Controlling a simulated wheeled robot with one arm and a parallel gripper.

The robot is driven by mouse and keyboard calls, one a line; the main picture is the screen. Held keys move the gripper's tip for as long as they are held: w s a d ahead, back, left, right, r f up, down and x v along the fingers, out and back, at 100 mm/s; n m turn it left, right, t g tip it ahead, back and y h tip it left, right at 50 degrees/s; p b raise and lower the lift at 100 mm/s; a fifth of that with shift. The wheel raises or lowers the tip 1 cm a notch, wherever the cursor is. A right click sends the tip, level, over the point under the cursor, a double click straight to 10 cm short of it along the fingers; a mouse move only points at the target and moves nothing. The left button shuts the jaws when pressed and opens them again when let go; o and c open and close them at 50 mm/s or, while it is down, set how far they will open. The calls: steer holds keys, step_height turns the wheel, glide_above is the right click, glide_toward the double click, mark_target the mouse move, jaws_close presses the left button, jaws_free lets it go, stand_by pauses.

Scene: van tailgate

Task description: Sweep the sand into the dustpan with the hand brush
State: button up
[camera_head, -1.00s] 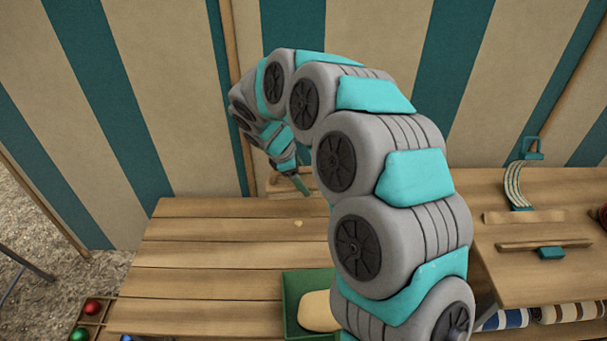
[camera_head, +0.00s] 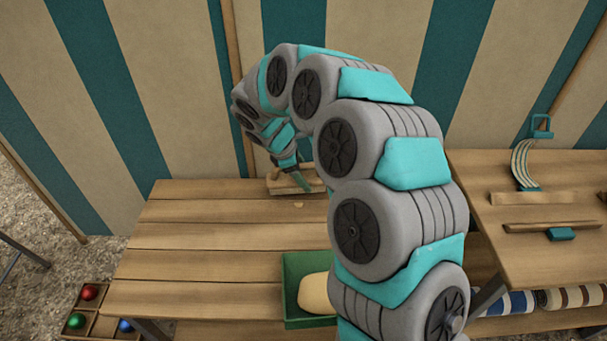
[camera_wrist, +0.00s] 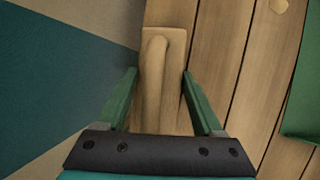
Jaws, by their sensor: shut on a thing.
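A wooden piece with a raised bar handle, apparently the hand brush (camera_wrist: 176,45), lies between the fingers of my gripper (camera_wrist: 160,73) in the wrist view. In the head view the brush (camera_head: 282,186) is at the table's back edge, with my gripper (camera_head: 304,186) at it. My gripper is shut on it. Bristles are hidden.
The slatted wooden table (camera_head: 200,235) is clear on its left. A striped wall (camera_head: 160,90) stands close behind. On the right, a higher wooden top (camera_head: 560,190) carries a curved striped thing (camera_head: 522,165) and a wooden bar (camera_head: 550,226). A ball box (camera_head: 103,325) stands lower left.

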steer(key=shift+f, duration=0.5)
